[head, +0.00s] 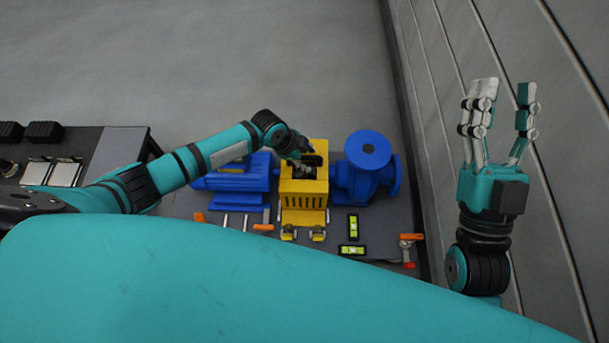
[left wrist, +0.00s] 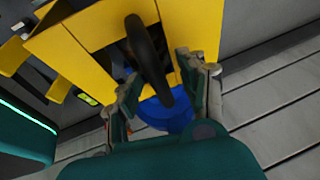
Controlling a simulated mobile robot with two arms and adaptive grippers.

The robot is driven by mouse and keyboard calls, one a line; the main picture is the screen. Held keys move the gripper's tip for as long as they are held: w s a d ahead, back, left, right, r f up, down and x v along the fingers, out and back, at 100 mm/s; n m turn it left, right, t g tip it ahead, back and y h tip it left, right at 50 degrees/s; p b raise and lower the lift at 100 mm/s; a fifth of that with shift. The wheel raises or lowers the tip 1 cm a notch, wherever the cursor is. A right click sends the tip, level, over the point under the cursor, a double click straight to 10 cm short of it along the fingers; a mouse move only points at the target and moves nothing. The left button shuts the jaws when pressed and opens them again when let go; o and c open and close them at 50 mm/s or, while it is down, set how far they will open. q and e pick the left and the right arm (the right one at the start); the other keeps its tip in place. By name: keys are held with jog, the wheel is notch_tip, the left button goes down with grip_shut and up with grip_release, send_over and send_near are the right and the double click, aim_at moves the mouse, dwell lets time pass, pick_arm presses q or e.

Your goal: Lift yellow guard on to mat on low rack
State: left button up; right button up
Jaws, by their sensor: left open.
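The yellow guard (head: 303,205) stands between blue machine parts on a grey base, its slotted side facing me. It also shows in the left wrist view (left wrist: 85,40), tilted by the camera angle. My left gripper (head: 304,160) is over the guard's top. In the left wrist view its open fingers (left wrist: 160,76) are on either side of the guard's dark curved handle (left wrist: 149,55); I cannot tell whether they touch it. My right gripper (head: 504,95) is raised at the right, open and empty. A low rack (head: 88,143) at the left has a lighter grey patch (head: 119,155), possibly the mat.
A blue motor (head: 232,180) is left of the guard and a blue pump (head: 365,178) right of it. Yellow-green levels (head: 353,226) and orange-handled clamps (head: 411,238) lie on the base. A grey wall (head: 440,130) stands close at the right. Black boxes (head: 44,131) sit on the rack.

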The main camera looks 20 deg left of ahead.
pick_arm(q)
grip_shut()
dwell(0.4)
jog(key=shift+w+r, duration=0.1)
jog(key=shift+r, duration=0.05)
